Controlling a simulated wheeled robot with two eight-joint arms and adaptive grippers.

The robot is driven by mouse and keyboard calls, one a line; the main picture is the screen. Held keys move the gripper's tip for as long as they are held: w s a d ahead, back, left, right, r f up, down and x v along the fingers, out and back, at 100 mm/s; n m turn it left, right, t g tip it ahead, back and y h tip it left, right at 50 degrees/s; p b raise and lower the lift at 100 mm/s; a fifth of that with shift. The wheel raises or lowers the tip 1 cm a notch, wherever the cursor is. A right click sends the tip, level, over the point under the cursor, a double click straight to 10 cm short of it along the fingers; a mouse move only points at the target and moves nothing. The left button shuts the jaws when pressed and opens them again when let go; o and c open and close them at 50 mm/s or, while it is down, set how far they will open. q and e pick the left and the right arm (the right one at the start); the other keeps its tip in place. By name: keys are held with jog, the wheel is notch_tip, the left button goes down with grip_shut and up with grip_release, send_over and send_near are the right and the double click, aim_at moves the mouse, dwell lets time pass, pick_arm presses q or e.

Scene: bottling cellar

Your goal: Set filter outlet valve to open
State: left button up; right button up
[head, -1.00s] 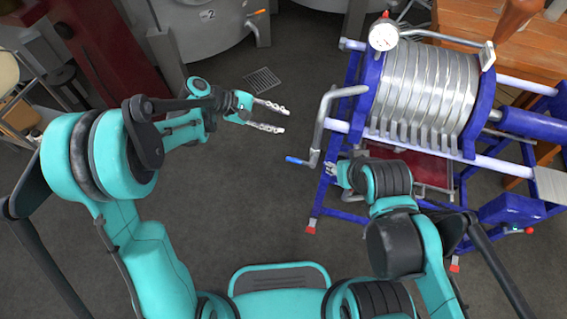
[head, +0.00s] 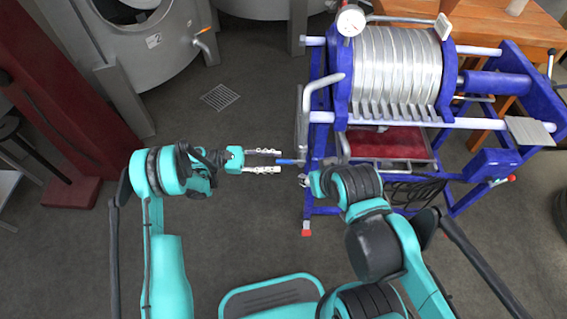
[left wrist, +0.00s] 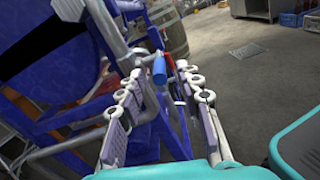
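The filter outlet valve's blue handle (head: 289,161) points left from the lower end of the filter's grey outlet pipe (head: 304,110). My left gripper (head: 279,160) is open, its two fingers pointing right at the handle. The handle's free end is at the gap between the fingertips. In the left wrist view the blue handle (left wrist: 159,71) shows between the open fingertips (left wrist: 160,75), with no clear contact. My right gripper (head: 305,180) is folded close to the filter's frame, just below the valve. It is small and partly hidden by its own arm.
The plate filter (head: 400,65) on its blue frame (head: 340,85) fills the upper right, with a dial gauge (head: 350,20) on top. A steel tank (head: 145,50) with an orange-handled tap stands upper left. The floor around a drain grate (head: 219,97) is clear.

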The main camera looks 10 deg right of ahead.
aim_at(290, 161)
pick_arm(q)
jog(key=b+x, duration=0.1)
jog(key=x, duration=0.3)
jog(key=shift+d, duration=0.1)
grip_shut()
jog(key=shift+r, duration=0.1)
